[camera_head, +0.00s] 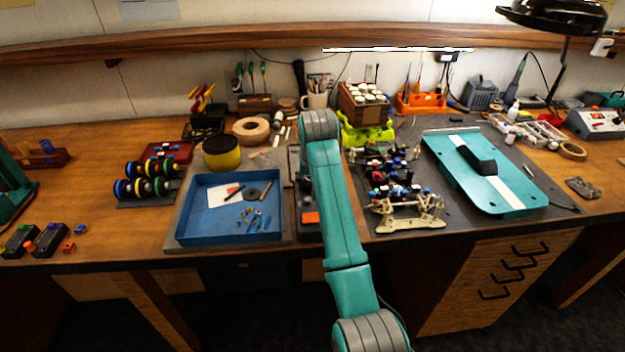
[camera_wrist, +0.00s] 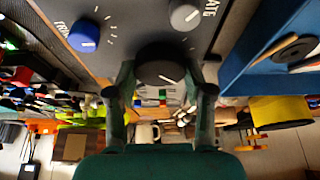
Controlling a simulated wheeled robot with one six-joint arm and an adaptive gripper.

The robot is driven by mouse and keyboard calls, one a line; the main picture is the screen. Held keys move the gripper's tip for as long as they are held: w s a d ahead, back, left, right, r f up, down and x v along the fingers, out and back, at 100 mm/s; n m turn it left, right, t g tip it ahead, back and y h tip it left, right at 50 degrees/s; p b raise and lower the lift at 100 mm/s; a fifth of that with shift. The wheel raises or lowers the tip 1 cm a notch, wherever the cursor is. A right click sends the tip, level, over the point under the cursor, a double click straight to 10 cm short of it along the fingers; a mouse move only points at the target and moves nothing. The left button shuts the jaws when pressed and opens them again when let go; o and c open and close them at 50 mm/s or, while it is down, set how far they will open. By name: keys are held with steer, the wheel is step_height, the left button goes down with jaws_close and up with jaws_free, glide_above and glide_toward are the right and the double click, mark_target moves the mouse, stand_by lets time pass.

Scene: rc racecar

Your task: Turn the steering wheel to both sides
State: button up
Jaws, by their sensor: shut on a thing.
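In the wrist view my gripper (camera_wrist: 160,82) has its two fingers on either side of a round black knob (camera_wrist: 160,62) with a white pointer line, and is shut on it. No other steering wheel shows, and I cannot read a label on this knob. In the head view my arm covers my gripper and most of the dark control box (camera_head: 309,232). The racecar chassis (camera_head: 408,212) stands on the grey mat to the right.
A blue tray (camera_head: 190,238) with small parts lies left of my arm, and a yellow-black round container (camera_head: 221,152) stands behind it. A teal car plate (camera_head: 520,194) lies at the right. A wooden box (camera_head: 352,107) in a green holder stands behind the chassis.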

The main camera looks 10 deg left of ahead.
steer(key=shift+m, duration=0.3)
steer(key=o, duration=1.2)
steer(key=shift+c, duration=0.2)
steer(key=v, duration=1.2)
steer(key=shift+a, duration=0.2)
